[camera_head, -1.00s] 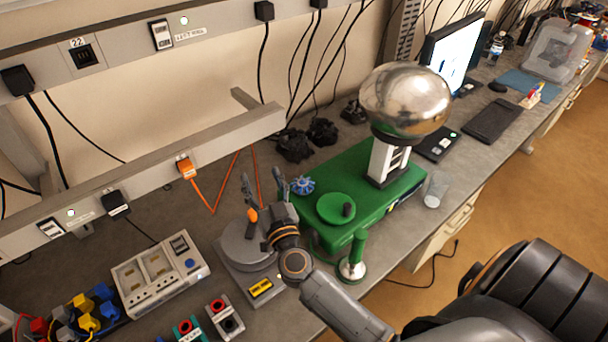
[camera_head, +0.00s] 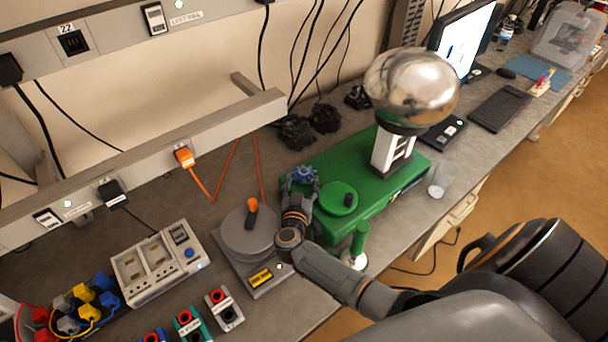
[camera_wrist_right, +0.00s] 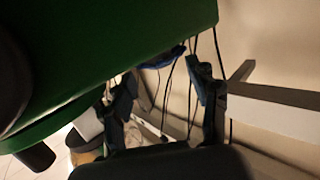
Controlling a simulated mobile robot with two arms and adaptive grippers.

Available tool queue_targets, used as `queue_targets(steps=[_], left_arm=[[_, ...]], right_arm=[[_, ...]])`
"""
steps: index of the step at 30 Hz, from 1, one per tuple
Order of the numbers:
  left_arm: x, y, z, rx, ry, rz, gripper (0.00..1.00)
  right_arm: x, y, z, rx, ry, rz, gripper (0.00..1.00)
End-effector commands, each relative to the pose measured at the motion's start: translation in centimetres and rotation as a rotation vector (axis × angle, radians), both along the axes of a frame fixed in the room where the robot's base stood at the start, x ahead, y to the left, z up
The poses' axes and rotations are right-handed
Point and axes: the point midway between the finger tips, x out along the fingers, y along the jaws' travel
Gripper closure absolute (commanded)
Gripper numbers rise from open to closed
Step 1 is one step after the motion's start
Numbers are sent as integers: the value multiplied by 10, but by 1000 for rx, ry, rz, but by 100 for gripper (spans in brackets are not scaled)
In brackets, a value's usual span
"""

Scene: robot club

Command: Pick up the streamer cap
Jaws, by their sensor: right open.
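The streamer cap, which I take to be the small blue spiky piece (camera_head: 303,174), is at the left end of the green Van de Graaff base (camera_head: 365,190). In the right wrist view its blue edge (camera_wrist_right: 163,60) shows below the dark green surface, between the finger directions. My right gripper (camera_head: 302,190) is open right at the cap, with its fingers partly hidden against it in the head view. In the wrist view both fingers (camera_wrist_right: 165,88) are spread, and no grip on the cap shows. My left gripper is not in view.
A grey round device (camera_head: 248,243) with an orange knob stands left of the gripper. A metal sphere (camera_head: 410,88) tops the column on the green base. Orange cable (camera_head: 226,168) and black clumps lie behind. A clear cup (camera_head: 437,185) stands at right.

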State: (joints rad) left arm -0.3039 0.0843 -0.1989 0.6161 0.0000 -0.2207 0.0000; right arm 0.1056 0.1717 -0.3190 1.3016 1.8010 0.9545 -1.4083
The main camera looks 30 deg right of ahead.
Motion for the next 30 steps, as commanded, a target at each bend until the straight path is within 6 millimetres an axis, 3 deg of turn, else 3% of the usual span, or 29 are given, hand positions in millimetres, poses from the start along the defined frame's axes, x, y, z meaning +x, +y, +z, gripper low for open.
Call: queue_targets(steps=[8, 12, 21, 23, 30], left_arm=[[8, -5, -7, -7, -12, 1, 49], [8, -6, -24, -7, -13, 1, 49], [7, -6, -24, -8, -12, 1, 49], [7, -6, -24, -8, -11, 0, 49], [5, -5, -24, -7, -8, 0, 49]], right_arm=[[24, -20, -6, -3, 1, 0, 40], [36, -31, -11, -1, 0, 1, 40], [40, -34, -8, 0, 1, 1, 40], [40, -34, -8, 0, 1, 1, 49], [39, -34, -8, 1, 2, 1, 97]])
